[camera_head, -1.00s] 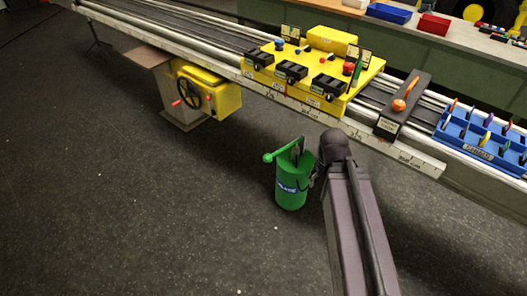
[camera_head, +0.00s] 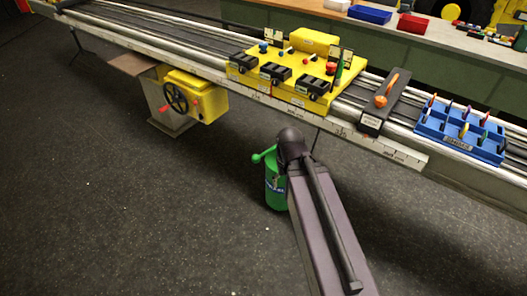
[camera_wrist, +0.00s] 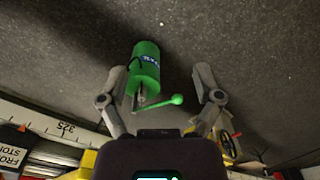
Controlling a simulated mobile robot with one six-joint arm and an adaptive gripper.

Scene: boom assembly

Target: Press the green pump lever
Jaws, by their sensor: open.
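The green pump (camera_head: 273,192) is an upright cylinder standing on the dark floor in front of the long rail. Its green lever (camera_head: 263,155) sticks out to the left at the top. My arm covers the pump's right side and most of its top in the head view. In the wrist view the pump body (camera_wrist: 146,68) and the lever with its round knob (camera_wrist: 177,99) show between the fingers of my gripper (camera_wrist: 160,73). My gripper is open and holds nothing. I cannot tell whether a finger touches the pump or lever.
The rail (camera_head: 335,124) with its measuring scale runs behind the pump. It carries yellow fixtures (camera_head: 313,41) and a blue tray (camera_head: 464,128). A yellow box with a handwheel (camera_head: 209,98) hangs at the left. The floor (camera_head: 120,225) at the left is clear.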

